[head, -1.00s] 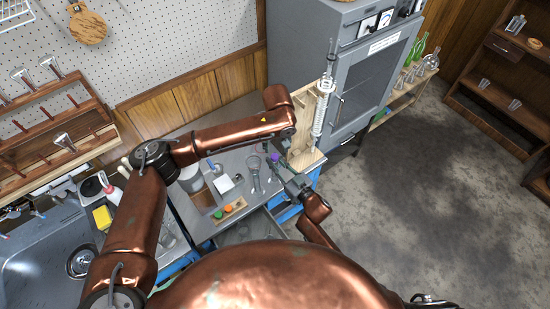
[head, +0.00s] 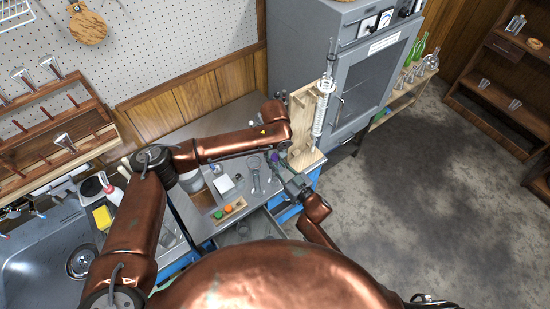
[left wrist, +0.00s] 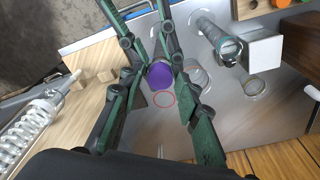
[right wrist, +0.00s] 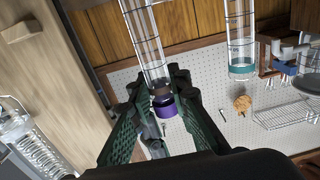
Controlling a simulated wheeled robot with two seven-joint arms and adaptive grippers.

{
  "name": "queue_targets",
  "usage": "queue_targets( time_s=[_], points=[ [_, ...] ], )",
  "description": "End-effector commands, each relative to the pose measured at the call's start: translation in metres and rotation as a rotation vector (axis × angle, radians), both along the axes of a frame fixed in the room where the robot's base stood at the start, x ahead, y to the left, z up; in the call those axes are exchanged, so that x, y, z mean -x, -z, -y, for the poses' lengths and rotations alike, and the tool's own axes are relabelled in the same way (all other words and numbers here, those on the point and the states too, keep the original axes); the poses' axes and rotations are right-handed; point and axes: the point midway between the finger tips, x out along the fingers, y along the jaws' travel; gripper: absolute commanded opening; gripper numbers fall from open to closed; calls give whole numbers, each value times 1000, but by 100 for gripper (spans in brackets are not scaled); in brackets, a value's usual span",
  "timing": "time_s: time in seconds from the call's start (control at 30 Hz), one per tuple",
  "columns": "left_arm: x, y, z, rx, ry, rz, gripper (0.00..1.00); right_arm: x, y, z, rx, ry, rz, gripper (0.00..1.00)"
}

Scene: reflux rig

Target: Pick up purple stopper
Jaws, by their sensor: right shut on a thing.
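The purple stopper (head: 274,157) is at the bench beside the wooden stand. In the right wrist view, the stopper (right wrist: 167,110) sits between the fingers of my right gripper (right wrist: 166,80), which is shut on it. A clear graduated tube (right wrist: 143,35) lines up with it there; I cannot tell if they touch.
The wooden stand (head: 303,135) with a glass condenser (head: 320,110) is close beside both grippers. Glassware (left wrist: 220,42) and a white block (left wrist: 262,50) stand near the stopper. A small rack with orange and green stoppers (head: 229,210) is nearer me. A grey oven (head: 365,85) stands behind.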

Motion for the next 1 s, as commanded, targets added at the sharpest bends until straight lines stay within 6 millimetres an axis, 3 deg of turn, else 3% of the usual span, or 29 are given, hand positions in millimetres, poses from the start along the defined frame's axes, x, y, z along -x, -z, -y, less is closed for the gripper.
queue_targets(
  time_s=[0.27, 0.57, 1.0],
  points=[
    [0, 0, 0, 0, 0, 0, 10, 0, 1, 0, 1, 1, -1, 0],
    [0, -6, 0, 1, 0, 1, 10, 0, 1, 0, 1, 1, -1, 0],
    [-1, -84, 0, 2, 0, 2, 10, 0, 1, 0, 1, 1, -1, 0]
  ],
)
